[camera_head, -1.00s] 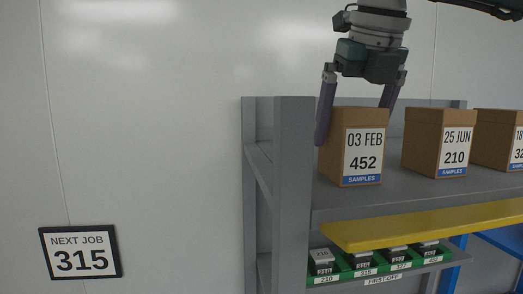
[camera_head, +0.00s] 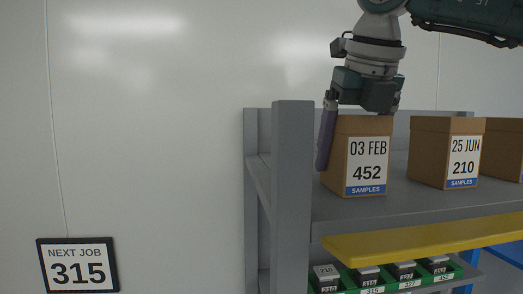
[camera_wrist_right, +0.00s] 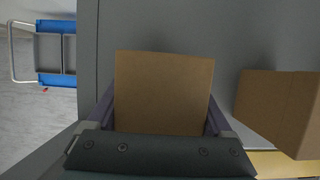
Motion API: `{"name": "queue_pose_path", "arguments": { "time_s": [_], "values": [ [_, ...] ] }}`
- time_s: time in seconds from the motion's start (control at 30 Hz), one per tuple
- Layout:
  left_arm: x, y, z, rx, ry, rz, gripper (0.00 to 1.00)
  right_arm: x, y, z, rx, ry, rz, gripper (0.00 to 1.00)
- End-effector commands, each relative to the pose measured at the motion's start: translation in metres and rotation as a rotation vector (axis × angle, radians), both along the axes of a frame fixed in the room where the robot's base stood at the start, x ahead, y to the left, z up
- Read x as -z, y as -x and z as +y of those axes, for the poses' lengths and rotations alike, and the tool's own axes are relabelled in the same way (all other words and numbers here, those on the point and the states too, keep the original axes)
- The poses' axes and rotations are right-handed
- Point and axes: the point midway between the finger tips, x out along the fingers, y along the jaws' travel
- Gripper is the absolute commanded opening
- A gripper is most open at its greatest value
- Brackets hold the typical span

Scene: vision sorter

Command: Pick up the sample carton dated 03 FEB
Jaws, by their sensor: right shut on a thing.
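The brown sample carton dated 03 FEB (camera_head: 356,155), numbered 452, stands upright at the left end of the grey upper shelf (camera_head: 400,205). My right gripper (camera_head: 350,135) comes down from above and is shut on it. One purple finger lies along its left side; the other is mostly hidden behind the carton. The wrist view shows the plain carton top (camera_wrist_right: 163,85) between the two fingers. No gap shows between carton and shelf. My left gripper is not in view.
The carton dated 25 JUN (camera_head: 445,150), numbered 210, stands to the right, with another carton (camera_head: 503,148) beyond it. A grey post (camera_head: 292,190) rises close at the left. A yellow ledge (camera_head: 420,240) and green bins (camera_head: 385,280) lie below. A wall sign (camera_head: 78,265) reads NEXT JOB 315.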

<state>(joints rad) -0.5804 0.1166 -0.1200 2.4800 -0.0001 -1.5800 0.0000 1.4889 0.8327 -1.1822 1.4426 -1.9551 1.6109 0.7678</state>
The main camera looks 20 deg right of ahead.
Motion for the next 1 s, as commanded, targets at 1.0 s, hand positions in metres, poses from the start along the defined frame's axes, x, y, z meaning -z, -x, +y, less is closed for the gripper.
{"name": "queue_pose_path", "arguments": {
  "time_s": [1.0],
  "values": [
    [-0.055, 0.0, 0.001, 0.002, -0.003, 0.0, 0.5, -0.079, -0.001, 0.0, -0.001, -0.001, -0.004, 0.0]
  ]
}}
